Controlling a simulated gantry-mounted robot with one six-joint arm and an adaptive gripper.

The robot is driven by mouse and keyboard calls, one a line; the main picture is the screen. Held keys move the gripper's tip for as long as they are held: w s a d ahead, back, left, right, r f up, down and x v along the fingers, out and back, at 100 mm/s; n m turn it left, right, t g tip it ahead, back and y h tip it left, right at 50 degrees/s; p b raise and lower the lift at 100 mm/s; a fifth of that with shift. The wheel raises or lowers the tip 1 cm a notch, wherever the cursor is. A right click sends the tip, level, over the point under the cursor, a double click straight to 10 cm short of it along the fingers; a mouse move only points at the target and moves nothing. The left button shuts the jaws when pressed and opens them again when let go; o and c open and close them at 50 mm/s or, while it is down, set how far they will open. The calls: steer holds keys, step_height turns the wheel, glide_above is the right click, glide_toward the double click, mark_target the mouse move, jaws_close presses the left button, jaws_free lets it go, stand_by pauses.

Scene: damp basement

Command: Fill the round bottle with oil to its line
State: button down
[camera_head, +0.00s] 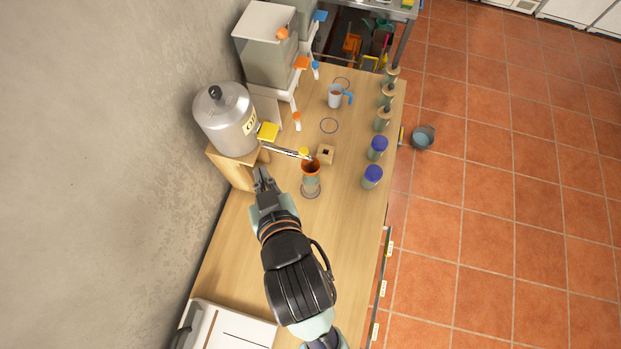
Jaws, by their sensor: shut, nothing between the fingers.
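A metal oil drum (222,128) with a partly visible "OIL" label stands on a wooden stand (228,168) against the wall. A thin metal spout (287,151) reaches from the drum's side to the right, ending close to an orange funnel (311,166). The funnel sits on top of a greenish bottle (310,186), upright over a ring mark on the bench. The bottle's fill line and oil level are too small to tell. My gripper (261,174) is shut and empty, left of the bottle, just beside the stand and below the spout in the picture.
Behind are white dispensers (265,57), a blue-handled jug (335,97) and a holed wooden block (326,154). A bucket (423,138) stands on the floor. The wooden bench (345,225) is clear in front.

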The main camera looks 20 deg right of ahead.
steer(key=shift+f+b, duration=0.9)
steer(key=shift+f, duration=0.7)
stand_by(0.3)
step_height(320, 180, up, 8)
steer(key=p, duration=0.8)
step_height(320, 180, up, 4)
stand_by(0.9)
